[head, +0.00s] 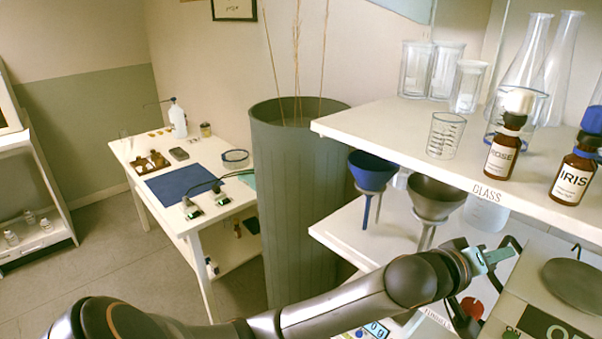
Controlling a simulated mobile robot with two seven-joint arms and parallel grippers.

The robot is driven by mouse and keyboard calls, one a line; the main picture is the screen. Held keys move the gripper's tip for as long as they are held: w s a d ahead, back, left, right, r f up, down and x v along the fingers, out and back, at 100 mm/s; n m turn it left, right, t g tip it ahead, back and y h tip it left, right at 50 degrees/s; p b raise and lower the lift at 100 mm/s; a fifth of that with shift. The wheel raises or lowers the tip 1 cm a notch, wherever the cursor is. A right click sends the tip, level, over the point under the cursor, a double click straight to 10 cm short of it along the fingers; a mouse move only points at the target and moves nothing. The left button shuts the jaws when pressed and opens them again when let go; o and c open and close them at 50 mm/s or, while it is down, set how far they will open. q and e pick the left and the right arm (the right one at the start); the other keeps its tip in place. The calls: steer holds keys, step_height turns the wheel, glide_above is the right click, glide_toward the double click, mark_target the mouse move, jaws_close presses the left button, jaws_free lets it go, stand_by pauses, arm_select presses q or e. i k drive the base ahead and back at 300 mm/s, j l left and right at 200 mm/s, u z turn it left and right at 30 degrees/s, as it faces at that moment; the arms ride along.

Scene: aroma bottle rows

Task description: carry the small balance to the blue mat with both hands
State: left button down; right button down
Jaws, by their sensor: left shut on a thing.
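The small balance (537,280) is at the lower right of the head view, with a pale body, a round grey pan (577,284) and a dark display at its front. The picture edge cuts off its right and front parts. My left gripper (497,256) is shut on the balance's dark handle at its left side. The blue mat (180,190) lies flat on a white table at the left, well away from the balance. My right gripper is not in view.
A tall grey bin (275,210) with thin sticks stands between the white table (130,152) and the shelf (400,128). Funnels (371,172) and brown bottles (503,150) stand near my left arm.

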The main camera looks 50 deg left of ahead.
mark_target(183, 182)
steer(key=k, duration=0.4)
steer(key=u, duration=1.4)
steer(key=i+j+u, duration=0.1)
steer(key=i+j, duration=1.7)
